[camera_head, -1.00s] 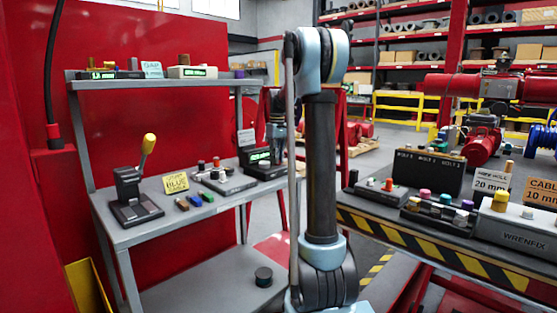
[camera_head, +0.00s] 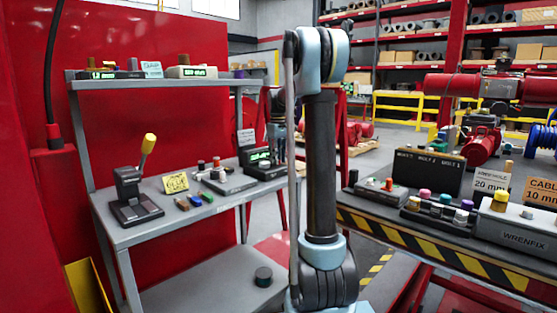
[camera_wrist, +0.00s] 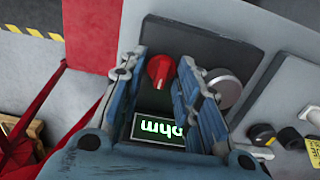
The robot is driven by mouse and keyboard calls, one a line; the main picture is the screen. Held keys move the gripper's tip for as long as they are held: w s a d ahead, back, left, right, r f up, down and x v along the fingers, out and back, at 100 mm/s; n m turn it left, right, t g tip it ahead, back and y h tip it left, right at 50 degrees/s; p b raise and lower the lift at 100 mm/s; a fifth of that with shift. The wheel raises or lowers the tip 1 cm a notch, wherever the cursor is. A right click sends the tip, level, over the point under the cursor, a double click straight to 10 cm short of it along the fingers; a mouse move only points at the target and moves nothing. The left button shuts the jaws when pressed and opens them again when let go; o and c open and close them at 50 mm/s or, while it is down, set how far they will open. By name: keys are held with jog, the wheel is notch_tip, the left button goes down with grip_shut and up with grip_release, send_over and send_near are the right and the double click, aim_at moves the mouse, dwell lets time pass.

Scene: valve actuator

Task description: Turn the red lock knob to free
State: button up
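The red knob (camera_wrist: 160,71), with a pale pointer line, sits on a dark panel (camera_wrist: 195,50) in the wrist view. A larger grey knob (camera_wrist: 224,88) is to its right, and a lit green display (camera_wrist: 158,130) lies below it. My gripper (camera_wrist: 163,60) is open, its two blue fingers on either side of the red knob. A gap shows between the knob and the right finger; contact with the left finger cannot be told. In the head view my gripper (camera_head: 276,143) is at the dark display unit (camera_head: 261,164) on the left bench; the knob cannot be made out there.
The left bench (camera_head: 215,213) also holds a lever unit (camera_head: 135,195), a knobbed panel (camera_head: 229,182) and several small coloured pieces. A shelf (camera_head: 150,82) runs above it. A striped bench (camera_head: 430,241) with more devices stands right of my arm.

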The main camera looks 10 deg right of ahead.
jog(key=shift+r, duration=0.1)
notch_tip(320, 180, up, 12)
dwell(0.7)
jog(key=shift+w, duration=0.1)
jog(key=s+f+m+t, duration=0.15)
jog(key=s+f, duration=0.35)
jog(key=s, duration=0.8)
jog(key=s+f+m, duration=0.2)
jog(key=s+f, duration=0.2)
jog(key=s, duration=0.8)
jog(key=s+f+m, duration=0.3)
jog(key=s+f, duration=1.7)
jog(key=shift+d+f+m+t, duration=0.35)
